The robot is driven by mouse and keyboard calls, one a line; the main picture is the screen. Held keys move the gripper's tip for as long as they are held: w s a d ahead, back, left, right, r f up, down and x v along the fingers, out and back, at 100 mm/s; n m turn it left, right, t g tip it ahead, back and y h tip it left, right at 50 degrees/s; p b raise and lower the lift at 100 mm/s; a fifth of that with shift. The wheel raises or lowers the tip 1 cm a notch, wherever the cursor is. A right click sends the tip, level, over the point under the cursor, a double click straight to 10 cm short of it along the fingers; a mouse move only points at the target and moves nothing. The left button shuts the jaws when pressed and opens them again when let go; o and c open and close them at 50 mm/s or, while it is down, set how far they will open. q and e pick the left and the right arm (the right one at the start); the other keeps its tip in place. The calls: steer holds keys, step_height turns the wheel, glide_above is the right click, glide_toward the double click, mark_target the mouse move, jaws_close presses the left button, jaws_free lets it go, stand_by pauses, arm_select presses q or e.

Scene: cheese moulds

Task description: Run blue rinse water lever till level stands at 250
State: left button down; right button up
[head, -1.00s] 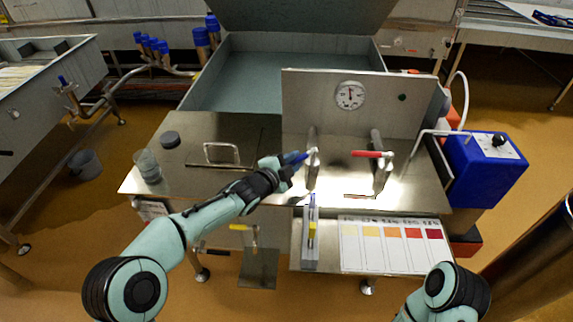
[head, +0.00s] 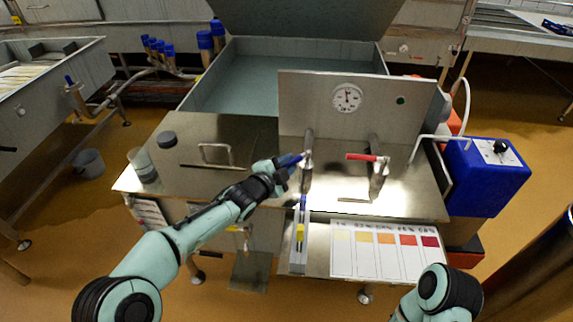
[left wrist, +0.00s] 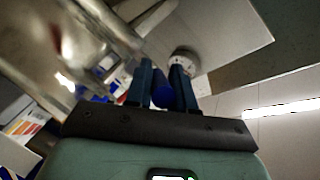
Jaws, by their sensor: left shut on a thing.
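The blue lever (head: 290,160) sits on the metal tap (head: 307,158) in front of the upright steel panel. It points to the left in the head view. My left gripper (head: 283,168) is shut on the blue lever; in the left wrist view the blue grip (left wrist: 162,94) shows between the two dark fingers. A clear beaker (head: 142,164) stands at the left of the steel worktop; its level and marks are too small to read. A round dial (head: 347,97) is on the panel, its figures not legible. My right gripper is out of view.
A red lever (head: 362,157) on a second tap is to the right. A colour chart (head: 385,250) and a narrow holder with a yellow mark (head: 299,235) are on the front shelf. A blue box (head: 485,178) stands at the right, and a black puck (head: 167,139) lies near the beaker.

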arm_select(q)
steer(key=c, duration=1.1)
jaws_free()
steer(key=shift+o, duration=0.2)
steer(key=v, duration=1.3)
steer(key=shift+s, duration=0.2)
